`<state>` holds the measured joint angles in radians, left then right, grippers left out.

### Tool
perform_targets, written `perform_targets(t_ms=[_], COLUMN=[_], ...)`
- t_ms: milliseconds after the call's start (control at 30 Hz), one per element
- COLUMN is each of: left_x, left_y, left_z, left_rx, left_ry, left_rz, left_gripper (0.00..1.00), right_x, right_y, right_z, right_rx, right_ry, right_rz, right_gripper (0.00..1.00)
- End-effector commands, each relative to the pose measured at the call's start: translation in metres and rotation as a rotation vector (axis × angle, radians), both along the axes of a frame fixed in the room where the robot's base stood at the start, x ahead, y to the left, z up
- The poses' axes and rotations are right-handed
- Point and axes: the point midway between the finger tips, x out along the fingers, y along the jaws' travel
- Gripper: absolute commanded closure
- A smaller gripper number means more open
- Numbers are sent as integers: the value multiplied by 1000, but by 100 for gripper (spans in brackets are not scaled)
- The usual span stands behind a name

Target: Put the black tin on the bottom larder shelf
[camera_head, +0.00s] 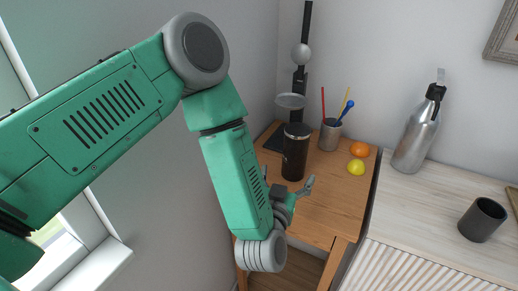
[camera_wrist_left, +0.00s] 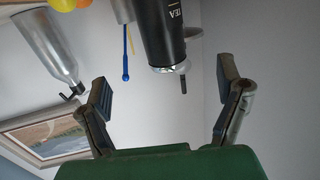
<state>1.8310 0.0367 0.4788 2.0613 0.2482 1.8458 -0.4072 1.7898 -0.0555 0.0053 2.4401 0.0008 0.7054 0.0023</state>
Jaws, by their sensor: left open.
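The black tin (camera_head: 295,160) is a dark cylinder with a silver rim, upright on the small wooden table. It also shows in the left wrist view (camera_wrist_left: 162,30), upside down in that picture, with white "TEA" lettering. My left gripper (camera_head: 289,184) is open and empty, just in front of the tin. In the left wrist view the open fingers (camera_wrist_left: 164,88) are spread wide, with the tin lying beyond and between them. My right gripper is in neither view. A lower wooden board (camera_head: 290,270) shows under the table, partly hidden by my arm; I cannot tell whether it is the larder shelf.
A utensil cup (camera_head: 329,136), an orange fruit (camera_head: 360,149) and a yellow fruit (camera_head: 356,167) stand right of the tin. A scale-like stand (camera_head: 300,80) is behind it. A steel bottle (camera_head: 415,138) and dark cup (camera_head: 482,220) are on the pale cabinet.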

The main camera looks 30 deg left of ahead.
Motion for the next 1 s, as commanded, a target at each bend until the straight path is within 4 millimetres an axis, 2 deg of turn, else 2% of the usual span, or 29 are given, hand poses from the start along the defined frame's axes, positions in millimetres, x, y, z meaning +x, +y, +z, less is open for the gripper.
perform_targets(t_ms=[133,500,767,1000], left_x=[12,78,97,132], left_y=[1,13,18,21], left_z=[12,10,10,9], left_rx=[4,4,4,5], left_ry=[-42,-39,-38,-38], left_rz=[26,25,25,25], left_gripper=[14,14,14,14], right_x=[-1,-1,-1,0], right_y=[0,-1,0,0], right_z=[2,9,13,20], right_rx=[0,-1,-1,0], right_ry=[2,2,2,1], right_rz=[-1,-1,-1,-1], right_gripper=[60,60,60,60])
